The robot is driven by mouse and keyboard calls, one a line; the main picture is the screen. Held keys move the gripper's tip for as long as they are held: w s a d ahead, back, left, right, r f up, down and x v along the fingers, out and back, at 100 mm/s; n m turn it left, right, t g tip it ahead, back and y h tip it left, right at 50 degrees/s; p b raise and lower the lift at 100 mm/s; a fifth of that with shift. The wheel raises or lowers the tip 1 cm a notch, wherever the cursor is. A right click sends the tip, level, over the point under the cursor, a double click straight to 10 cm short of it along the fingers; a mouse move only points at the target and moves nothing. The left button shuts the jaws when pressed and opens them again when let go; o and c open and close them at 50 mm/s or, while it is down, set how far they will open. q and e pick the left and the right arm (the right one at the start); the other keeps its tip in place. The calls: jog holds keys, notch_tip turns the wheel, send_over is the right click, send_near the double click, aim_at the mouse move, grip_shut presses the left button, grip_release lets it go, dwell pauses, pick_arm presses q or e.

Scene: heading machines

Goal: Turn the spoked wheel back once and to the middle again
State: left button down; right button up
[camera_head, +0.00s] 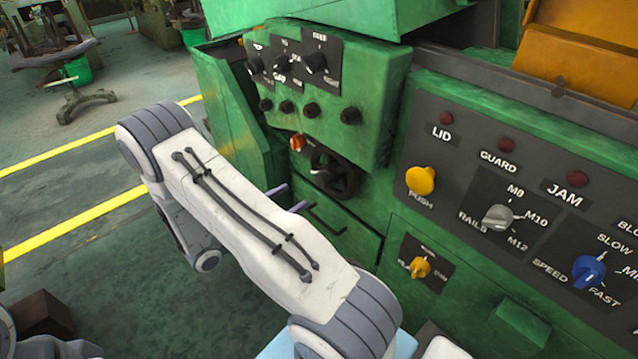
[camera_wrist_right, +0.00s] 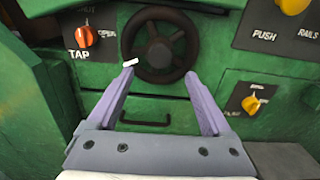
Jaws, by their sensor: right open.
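The black spoked wheel (camera_head: 346,180) is on the front of the green machine, below a panel of knobs. In the right wrist view the wheel (camera_wrist_right: 160,50) shows nearly face on, with a small white piece at the lower left of its rim. My right gripper (camera_head: 289,198) is open, its two purple fingers apart with nothing between them. In the right wrist view the gripper (camera_wrist_right: 160,73) has its fingertips just below the wheel, one toward each side. I cannot tell how far short of the wheel they are. My left gripper is not in view.
An orange TAP knob (camera_wrist_right: 84,37) is left of the wheel. A dark bar handle (camera_wrist_right: 145,122) is below it. A yellow selector (camera_head: 420,267) and a yellow PUSH knob (camera_head: 421,180) are on the right. The floor left of the machine is open, with yellow lines.

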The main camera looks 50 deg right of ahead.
aim_at(319, 181)
jog(key=d, duration=0.6)
jog(key=s+d+p, duration=0.1)
jog(key=d, duration=0.3)
jog(key=shift+s, duration=0.1)
grip_shut()
